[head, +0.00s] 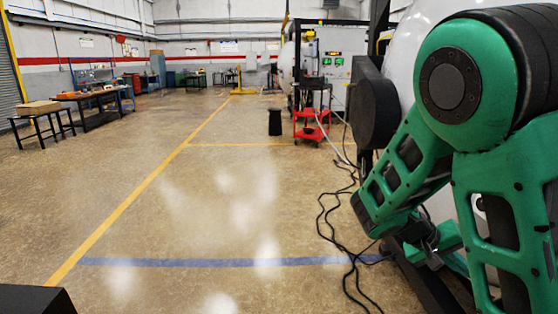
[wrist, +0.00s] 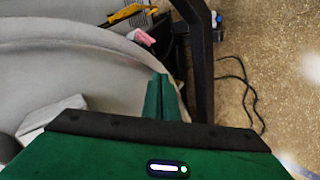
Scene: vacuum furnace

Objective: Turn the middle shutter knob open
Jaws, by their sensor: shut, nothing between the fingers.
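No shutter knob can be made out in either view. The large pale curved furnace body (head: 402,58) stands at the right of the head view, partly hidden behind my green arm. In the wrist view a grey curved surface (wrist: 60,65) fills the left side. My gripper (wrist: 160,80) points away from the camera as two green fingers pressed together, shut and empty. It is in front of or beside the curved surface; I cannot tell whether it touches it.
A black upright frame post (wrist: 200,60) stands right of the fingers, with cables (wrist: 243,90) on the floor. A pink object (wrist: 141,36) lies beyond. In the head view, black cables (head: 335,205) and a red cart (head: 310,125) stand near the furnace.

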